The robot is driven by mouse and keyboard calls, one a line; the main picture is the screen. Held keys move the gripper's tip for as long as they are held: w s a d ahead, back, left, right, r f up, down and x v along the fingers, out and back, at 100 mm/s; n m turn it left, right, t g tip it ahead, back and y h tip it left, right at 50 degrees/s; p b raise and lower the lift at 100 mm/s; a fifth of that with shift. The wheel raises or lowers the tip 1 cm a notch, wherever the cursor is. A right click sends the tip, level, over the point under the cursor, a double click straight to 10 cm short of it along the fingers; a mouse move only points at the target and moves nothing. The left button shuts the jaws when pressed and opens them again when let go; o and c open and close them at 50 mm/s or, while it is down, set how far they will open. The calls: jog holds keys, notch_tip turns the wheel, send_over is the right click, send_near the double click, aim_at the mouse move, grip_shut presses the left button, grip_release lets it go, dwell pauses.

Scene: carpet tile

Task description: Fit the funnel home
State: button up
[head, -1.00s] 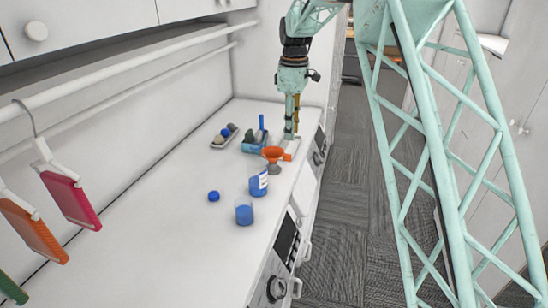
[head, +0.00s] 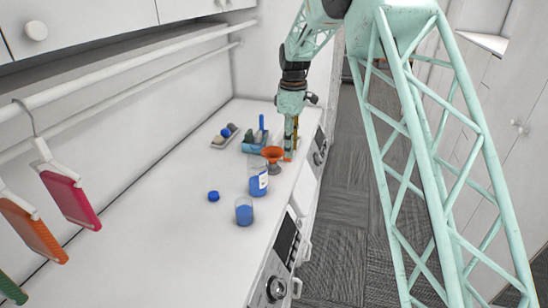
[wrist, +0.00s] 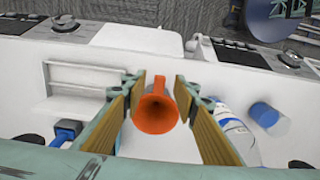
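The orange funnel (head: 273,153) stands wide end up on the worktop in the head view, with a dark lower part beneath its cone. A clear bottle (head: 258,183) with blue contents and a white label stands in front of it, and also shows in the wrist view (wrist: 235,133). My gripper (head: 289,148) is low over the worktop, just right of the funnel in the head view. In the wrist view, the funnel (wrist: 156,109) lies between my open, tan-padded fingers (wrist: 159,88). I cannot tell whether either finger touches it.
A beaker of blue liquid (head: 244,212) and a blue cap (head: 213,196) are nearer the camera. The left worktop is clear.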

aim_at(276, 161)
jog(key=shift+f, duration=0.1)
jog(key=shift+a+f, duration=0.1)
jog(key=shift+f, duration=2.4)
jog(key=shift+c, duration=0.8)
jog(key=c, duration=0.7)
